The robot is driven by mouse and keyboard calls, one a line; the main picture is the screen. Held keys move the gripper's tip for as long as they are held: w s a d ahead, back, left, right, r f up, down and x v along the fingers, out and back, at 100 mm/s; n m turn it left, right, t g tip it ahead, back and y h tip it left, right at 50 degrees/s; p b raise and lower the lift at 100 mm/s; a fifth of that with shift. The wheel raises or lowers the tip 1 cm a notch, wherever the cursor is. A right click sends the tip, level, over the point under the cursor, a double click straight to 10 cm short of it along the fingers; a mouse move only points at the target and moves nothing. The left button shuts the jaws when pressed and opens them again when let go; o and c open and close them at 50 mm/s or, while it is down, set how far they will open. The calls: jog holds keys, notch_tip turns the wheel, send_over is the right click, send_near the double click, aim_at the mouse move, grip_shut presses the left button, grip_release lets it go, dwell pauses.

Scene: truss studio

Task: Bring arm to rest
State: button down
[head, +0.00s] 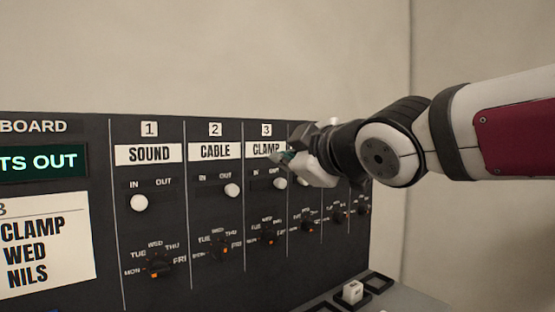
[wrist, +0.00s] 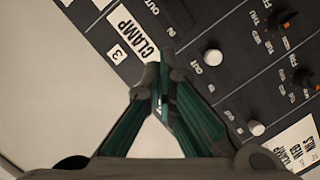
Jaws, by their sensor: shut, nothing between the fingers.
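My gripper (head: 285,157) is shut and empty, in front of the upper part of the dark board (head: 205,285), near the CLAMP label (head: 262,149). It also shows in the wrist view (wrist: 156,82), its fingertips together beside the CLAMP label (wrist: 133,33). My arm reaches in from the right in the head view and hides the labels of the columns right of CLAMP. The CLAMP slider knob (head: 280,183) is at the OUT side, just below the gripper. Whether the fingertips touch the board cannot be told.
The SOUND knob (head: 139,203) is at IN; the CABLE knob (head: 232,190) is at OUT. Day dials, including the SOUND dial (head: 158,268), line the board below. A card (head: 45,240) reads CLAMP WED NILS. A small pale block (head: 352,291) sits at lower right. Space above the board is clear.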

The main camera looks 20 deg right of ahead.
jog(key=s+f+m+g+h, duration=0.2)
jog(key=s+f+m+g, duration=0.9)
jog(key=s+f, duration=1.2)
notch_tip(320, 180, down, 3)
jog(key=shift+s+d+r+m+g, duration=0.1)
jog(key=shift+s+d+m+g, duration=0.1)
jog(key=shift+d+m+g, duration=0.15)
jog(key=c, duration=2.4)
grip_release()
